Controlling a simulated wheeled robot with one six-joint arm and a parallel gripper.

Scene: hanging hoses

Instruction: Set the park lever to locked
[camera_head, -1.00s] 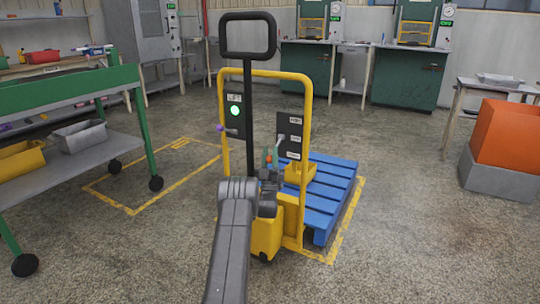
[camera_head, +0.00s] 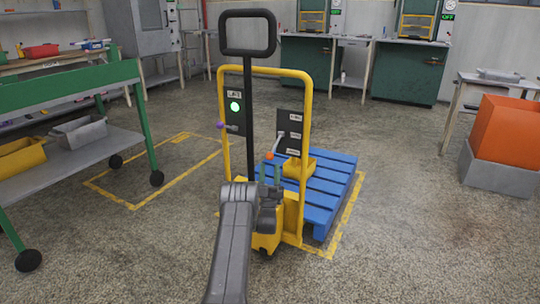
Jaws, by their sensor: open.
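The yellow-framed pallet truck (camera_head: 308,140) stands ahead with a black looped handle. A dark panel with several small labels (camera_head: 290,130) is on its right post; I cannot read them. A grey lever (camera_head: 278,146) slants down and left from this panel to an orange knob (camera_head: 269,155). I take this as the park lever. My arm hides part of the truck's lower body.
A left panel (camera_head: 234,115) has a green light and a purple-knobbed lever (camera_head: 221,126). A blue pallet (camera_head: 325,190) lies behind the truck. A green trolley (camera_head: 75,90) stands left, an orange bin (camera_head: 505,130) right.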

